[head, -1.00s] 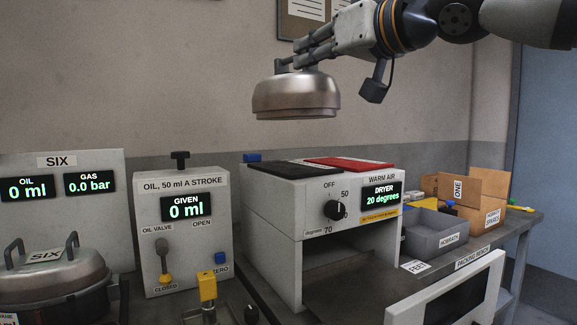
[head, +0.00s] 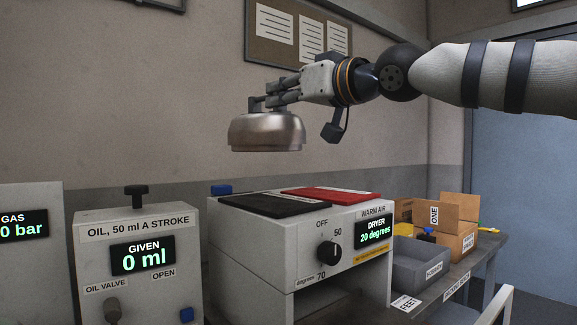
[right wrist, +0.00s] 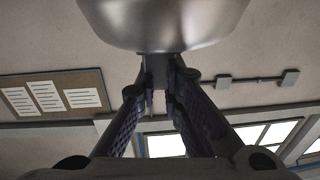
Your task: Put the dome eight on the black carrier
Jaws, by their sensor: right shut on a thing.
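The dome (head: 267,133), a shiny brownish metal cap with a lower rim, hangs level in the air in the head view. Any number on the dome is not visible. The black flat carrier (head: 262,205) lies on top of the dryer box, bare, below the dome with a clear gap. My left gripper is not in view.
A red flat carrier (head: 333,195) lies beside the black one on the dryer (head: 290,250). The oil unit (head: 135,260) with a black knob on top stands to the left. A grey bin (head: 420,263) and cardboard boxes (head: 458,222) stand to the right. The wall is behind.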

